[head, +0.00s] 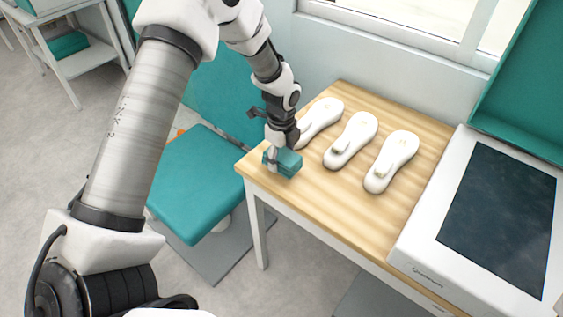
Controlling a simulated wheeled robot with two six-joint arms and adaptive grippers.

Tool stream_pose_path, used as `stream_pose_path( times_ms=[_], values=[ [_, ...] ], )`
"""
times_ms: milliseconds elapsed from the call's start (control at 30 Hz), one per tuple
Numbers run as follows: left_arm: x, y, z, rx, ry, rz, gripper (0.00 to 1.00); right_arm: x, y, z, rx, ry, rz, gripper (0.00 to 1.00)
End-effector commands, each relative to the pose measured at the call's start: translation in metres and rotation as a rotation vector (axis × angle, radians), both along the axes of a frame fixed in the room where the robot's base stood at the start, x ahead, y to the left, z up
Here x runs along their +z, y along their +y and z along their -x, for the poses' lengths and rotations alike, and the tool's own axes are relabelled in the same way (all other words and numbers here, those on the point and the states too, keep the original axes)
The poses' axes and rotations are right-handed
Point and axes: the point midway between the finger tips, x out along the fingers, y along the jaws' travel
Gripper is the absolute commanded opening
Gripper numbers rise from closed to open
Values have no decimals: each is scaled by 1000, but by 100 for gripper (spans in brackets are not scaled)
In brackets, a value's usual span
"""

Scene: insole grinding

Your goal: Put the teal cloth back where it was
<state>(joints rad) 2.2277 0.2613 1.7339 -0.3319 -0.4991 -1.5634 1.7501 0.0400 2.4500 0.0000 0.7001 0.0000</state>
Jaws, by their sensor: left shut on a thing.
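The teal cloth (289,163) is a small folded block at the left front corner of the wooden table (310,208). My left gripper (273,160) comes down on it from above and is shut on it. The cloth is at or just above the table top; I cannot tell whether it touches. Part of the cloth is hidden behind the fingers. My right gripper is not in view.
Three white insole-shaped pieces (351,140) lie in a row right of the cloth. A white machine with a dark panel (497,215) stands on the right. A teal chair (196,185) is left of the table. The table's front strip is clear.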

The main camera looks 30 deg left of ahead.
Motion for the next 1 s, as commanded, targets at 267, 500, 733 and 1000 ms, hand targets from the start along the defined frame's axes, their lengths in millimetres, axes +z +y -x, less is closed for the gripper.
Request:
stream_pose_path(
  times_ms=[267, 500, 733, 1000],
  values=[
    [-31, 0, 1, -1, 0, 0, 34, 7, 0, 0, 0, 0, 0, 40],
    [-35, -1, 1, -1, 1, 0, 34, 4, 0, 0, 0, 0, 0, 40],
    [-35, -1, 1, -1, 1, 1, 92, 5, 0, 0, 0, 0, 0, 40],
    [-28, -1, 1, -1, 0, 1, 92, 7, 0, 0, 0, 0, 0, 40]
  ],
)
